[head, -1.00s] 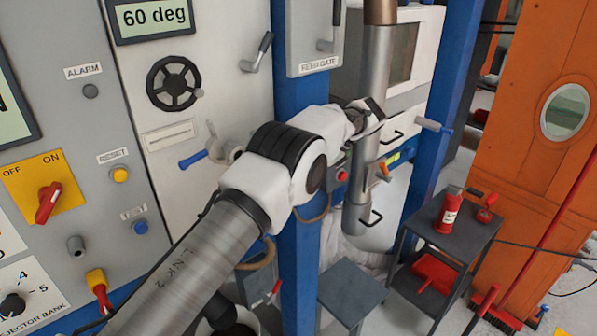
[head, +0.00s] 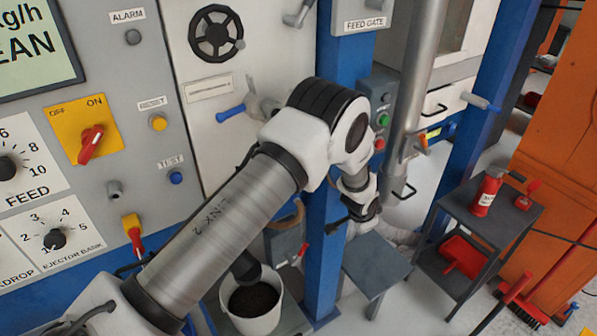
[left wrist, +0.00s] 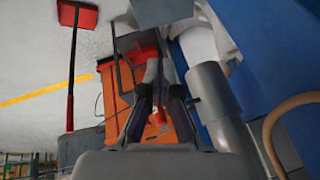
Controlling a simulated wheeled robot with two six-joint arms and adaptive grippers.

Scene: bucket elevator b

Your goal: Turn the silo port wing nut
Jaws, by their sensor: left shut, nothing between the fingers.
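I cannot make out a wing nut for certain in either view. The steel pipe (head: 412,95) behind my left arm carries a small orange handle (head: 422,141), which may be a fitting on it. My left gripper (head: 358,232) hangs below the wrist, in front of the blue post and left of the pipe's lower end. In the left wrist view its fingers (left wrist: 158,72) are shut and empty. A grey cylinder (left wrist: 214,92) stands just right of the fingers there. My right gripper is in neither view.
The control panel (head: 120,70) fills the left. A blue post (head: 325,265) stands close by my arm. A bucket (head: 252,300) of dark material stands below.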

